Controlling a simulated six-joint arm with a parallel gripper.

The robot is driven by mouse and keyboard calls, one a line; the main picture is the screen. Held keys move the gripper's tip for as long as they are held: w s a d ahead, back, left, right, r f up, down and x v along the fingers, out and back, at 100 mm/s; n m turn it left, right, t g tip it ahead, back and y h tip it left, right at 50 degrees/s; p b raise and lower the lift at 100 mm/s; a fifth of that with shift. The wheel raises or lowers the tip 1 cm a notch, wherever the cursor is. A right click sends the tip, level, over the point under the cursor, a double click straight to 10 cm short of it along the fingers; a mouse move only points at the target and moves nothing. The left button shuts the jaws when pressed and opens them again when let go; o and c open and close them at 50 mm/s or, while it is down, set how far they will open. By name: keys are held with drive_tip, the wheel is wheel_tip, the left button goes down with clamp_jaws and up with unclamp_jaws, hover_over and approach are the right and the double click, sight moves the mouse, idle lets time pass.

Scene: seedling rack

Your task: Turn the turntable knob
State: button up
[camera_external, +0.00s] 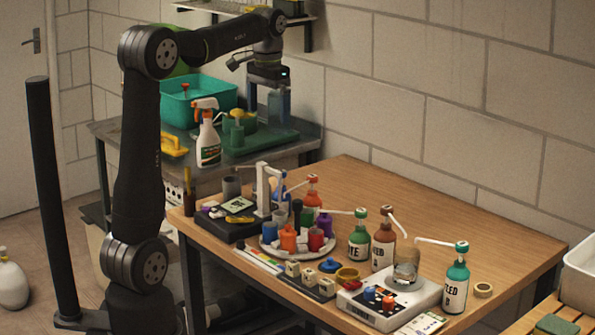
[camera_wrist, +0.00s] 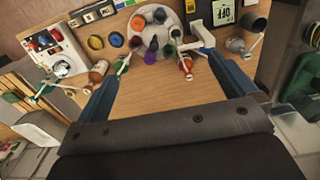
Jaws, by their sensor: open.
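The turntable (camera_external: 268,245) is a round light-grey disc on the wooden table, carrying several coloured cups and pots. It also shows at the top of the wrist view (camera_wrist: 149,10). I cannot pick out its knob among the crowded items. My gripper (camera_external: 265,115) hangs high at the back, beyond the turntable and apart from it, over the side of the metal bench. It is open and empty. In the wrist view its two blue fingers (camera_wrist: 163,58) are spread wide, with bare wooden table between them and the turntable ahead.
Dropper bottles (camera_external: 383,245) and a white scale with a beaker (camera_external: 407,265) stand right of the turntable. A dark device with a white post (camera_external: 262,190) stands behind it. A spray bottle (camera_external: 207,140) and teal tub (camera_external: 200,100) are on the bench.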

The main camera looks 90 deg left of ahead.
drive_tip(key=c, duration=1.2)
drive_tip(key=shift+o, duration=0.2)
drive_tip(key=n, duration=0.9)
hover_over(297, 200)
wheel_tip(297, 200, down, 7)
wheel_tip(297, 200, down, 17)
drive_tip(key=shift+d+f, duration=0.15)
drive_tip(key=c, duration=1)
